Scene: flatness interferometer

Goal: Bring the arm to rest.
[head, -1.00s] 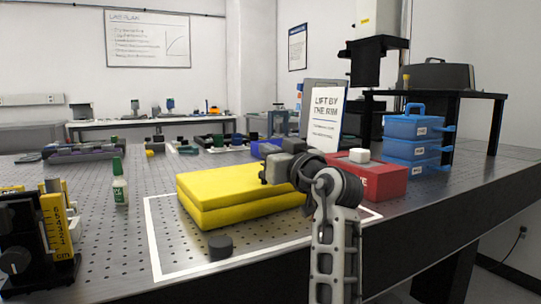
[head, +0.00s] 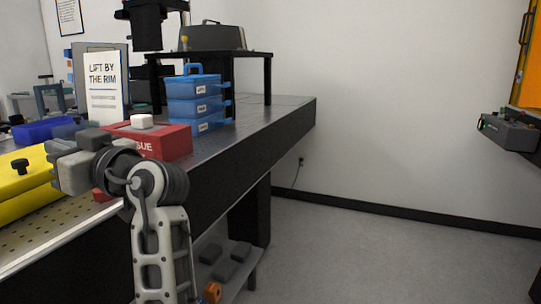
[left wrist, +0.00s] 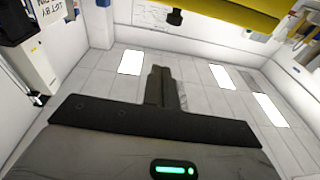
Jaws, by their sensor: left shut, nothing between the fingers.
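My left gripper (head: 62,170) is at the left of the head view, on the grey arm rising from the bottom. It appears in front of the right end of the yellow cover (head: 22,190), with a gap between it and the cover's dark knob (head: 20,166). In the left wrist view its two dark fingers (left wrist: 160,80) are together with nothing between them. That view also shows the yellow cover (left wrist: 220,14) along the top edge. My right gripper is in neither view.
A red tissue box (head: 165,143) stands partly behind my left wrist. Blue stacked drawers (head: 195,100), a sign (head: 102,88) and a black stand (head: 262,58) are on the table. Open floor (head: 370,250) lies right of the table; a grey unit (head: 508,132) is on the right.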

